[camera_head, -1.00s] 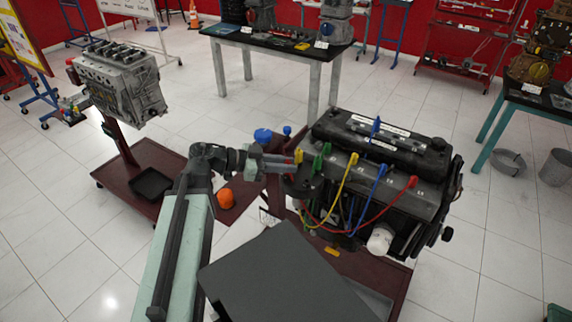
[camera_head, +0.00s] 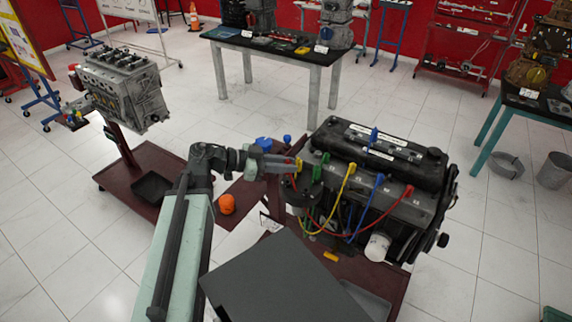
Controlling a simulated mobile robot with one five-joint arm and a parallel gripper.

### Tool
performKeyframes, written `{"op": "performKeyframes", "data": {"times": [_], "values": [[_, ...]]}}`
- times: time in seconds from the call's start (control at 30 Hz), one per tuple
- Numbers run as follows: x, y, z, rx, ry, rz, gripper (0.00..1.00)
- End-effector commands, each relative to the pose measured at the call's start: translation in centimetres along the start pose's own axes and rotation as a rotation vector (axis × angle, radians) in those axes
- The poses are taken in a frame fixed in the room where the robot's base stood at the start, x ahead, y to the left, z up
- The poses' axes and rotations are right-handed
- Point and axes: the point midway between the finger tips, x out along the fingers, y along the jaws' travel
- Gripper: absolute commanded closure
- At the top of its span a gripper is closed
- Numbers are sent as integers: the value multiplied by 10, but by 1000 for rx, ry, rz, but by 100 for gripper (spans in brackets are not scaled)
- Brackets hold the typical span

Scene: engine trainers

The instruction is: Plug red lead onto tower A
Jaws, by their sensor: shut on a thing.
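My gripper (camera_head: 285,165) is shut at the left end of the black engine (camera_head: 385,195), close beside the dark distributor cap (camera_head: 302,194). It holds the near end of the red lead, mostly hidden by the fingers. The red lead (camera_head: 345,235) hangs in a loop across the engine's front to its red boot (camera_head: 409,190) on the right. A yellow boot (camera_head: 298,165) and a green boot (camera_head: 318,172) stand near my fingertips. Tower A's marking is too small to read, and I cannot tell whether the held end touches a tower.
Yellow (camera_head: 350,170) and blue (camera_head: 380,179) boots stand along the engine. A second engine block (camera_head: 125,90) on a stand is at the left. An orange object (camera_head: 227,204) lies on a dark red base. A work table (camera_head: 270,45) stands behind.

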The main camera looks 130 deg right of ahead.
Motion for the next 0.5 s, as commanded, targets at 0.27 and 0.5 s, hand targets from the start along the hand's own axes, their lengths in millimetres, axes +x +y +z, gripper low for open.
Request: {"op": "performKeyframes", "data": {"times": [0.27, 0.5], "values": [[-6, 0, -18, 0, 0, 0, 100], [-10, 0, -32, 0, 0, 0, 100]]}}
